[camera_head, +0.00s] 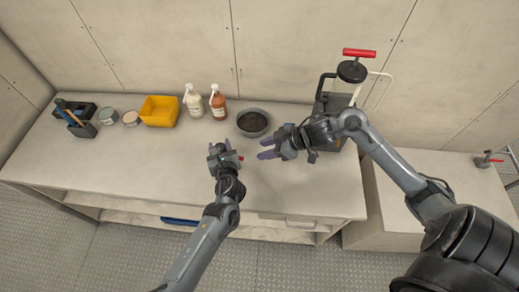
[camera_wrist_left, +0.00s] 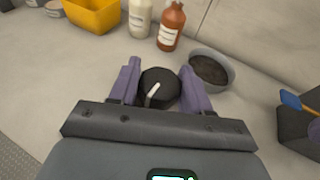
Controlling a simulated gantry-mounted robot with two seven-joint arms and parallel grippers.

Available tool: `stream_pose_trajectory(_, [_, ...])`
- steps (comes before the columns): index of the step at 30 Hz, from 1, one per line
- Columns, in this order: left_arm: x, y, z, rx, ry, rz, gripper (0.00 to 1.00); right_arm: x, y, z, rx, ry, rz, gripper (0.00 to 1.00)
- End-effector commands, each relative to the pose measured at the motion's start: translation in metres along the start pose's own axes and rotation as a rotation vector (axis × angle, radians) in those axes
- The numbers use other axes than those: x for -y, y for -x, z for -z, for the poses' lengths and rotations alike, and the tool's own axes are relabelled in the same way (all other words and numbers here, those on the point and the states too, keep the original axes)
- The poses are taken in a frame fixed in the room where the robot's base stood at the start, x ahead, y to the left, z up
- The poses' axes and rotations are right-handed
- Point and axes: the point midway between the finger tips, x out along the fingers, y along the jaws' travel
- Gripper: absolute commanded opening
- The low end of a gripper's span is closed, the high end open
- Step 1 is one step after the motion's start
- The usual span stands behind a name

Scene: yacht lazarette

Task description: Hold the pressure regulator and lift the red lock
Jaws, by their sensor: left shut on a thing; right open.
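The pressure regulator shows in the left wrist view as a dark round body (camera_wrist_left: 160,92) with a white pointer-like mark on top. My left gripper (camera_head: 224,153) is shut on it above the middle of the bench, with one purple finger on each side. In the head view the gripper mostly hides the regulator. A small red part (camera_head: 240,157), which may be the red lock, shows at the gripper's right side. My right gripper (camera_head: 268,149) is open and empty, just right of the left one, its fingers pointing left towards it.
A dark bowl (camera_head: 253,123) stands close behind the grippers. A red-handled pump (camera_head: 352,70) stands behind my right arm. The front bench is clear.

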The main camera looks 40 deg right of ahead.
Motion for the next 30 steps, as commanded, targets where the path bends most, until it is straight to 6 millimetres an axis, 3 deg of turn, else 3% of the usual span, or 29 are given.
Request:
stream_pose_trajectory(13, [-0.0003, 0.0001, 0.0028, -0.005, -0.002, 0.0, 0.05, 0.0, 0.0029, -0.0002, 0.001, 0.0, 0.0, 0.43])
stream_pose_trajectory(14, [-0.0003, 0.0001, 0.0028, -0.005, -0.002, 0.0, 0.52, 0.0, 0.0029, -0.0001, 0.001, 0.0, 0.0, 0.43])
stream_pose_trajectory(18, [-0.0005, 0.0, 0.0027, -0.004, -0.002, -0.001, 0.74, 0.0, 0.0028, -0.0001, 0.0, 0.0, 0.0, 0.43])
stream_pose_trajectory(19, [-0.0006, 0.0, 0.0028, -0.004, -0.002, -0.001, 0.77, 0.0, 0.0028, -0.0001, 0.0, 0.0, 0.0, 0.43])
stream_pose_trajectory(30, [-0.0009, 0.0013, 0.0026, -0.004, -0.002, -0.002, 0.77, 0.0, 0.0028, -0.0001, 0.0, 0.0, 0.0, 0.43])
